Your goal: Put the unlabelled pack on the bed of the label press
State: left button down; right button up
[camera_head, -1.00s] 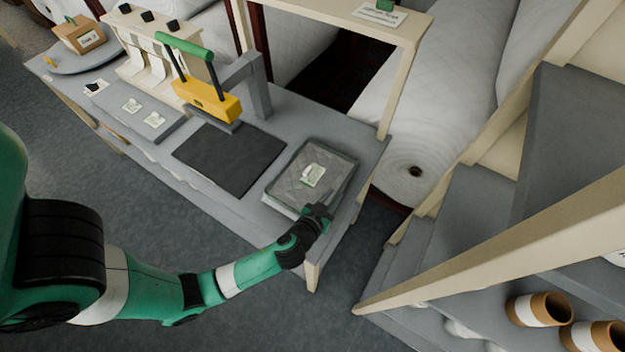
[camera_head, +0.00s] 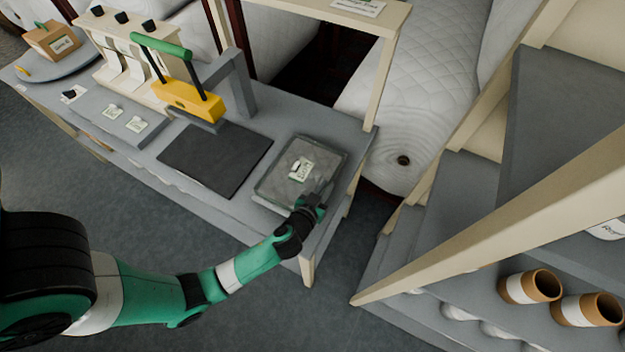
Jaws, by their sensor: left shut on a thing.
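The label press (camera_head: 187,100) has a yellow head, a green handle and a grey post. Its flat dark bed (camera_head: 215,158) is bare. A flat grey quilted pack (camera_head: 282,178) lies to the right of the bed near the bench's right end, on what looks like a shallow tray. A small pale card with green print (camera_head: 301,170) shows on top of it; I cannot tell if it is fixed to the pack. My left gripper (camera_head: 314,203) is shut at the pack's near right corner. Its fingertips are small and partly hidden, so its exact hold is unclear. My right gripper is out of view.
The grey bench (camera_head: 245,205) carries two small cards (camera_head: 136,124) left of the bed, a label-strip rack (camera_head: 125,65) and a cardboard box (camera_head: 52,42). A wooden post (camera_head: 380,75) stands behind the pack. Shelving with cardboard tubes (camera_head: 530,287) is at right.

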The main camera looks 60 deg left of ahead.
pick_arm(q)
jog(key=shift+r, duration=0.15)
jog(key=shift+r+p, duration=0.35)
jog(key=shift+r, duration=0.25)
notch_tip(320, 180, up, 2)
jog(key=shift+p, duration=0.4)
jog(key=s+r, duration=0.1)
jog(key=s+d+r+p, duration=0.1)
jog(key=r, duration=0.1)
jog(key=s+d+r+p, duration=0.1)
jog(key=r, duration=0.1)
jog(key=shift+s+d+r, duration=0.1)
jog(key=shift+s+d, duration=0.15)
jog(key=shift+s, duration=0.05)
jog(key=p+v, duration=1)
jog(key=p, duration=0.3)
jog(key=shift+s+r, duration=0.2)
jog(key=shift+s, duration=0.1)
jog(key=shift+a, duration=0.1)
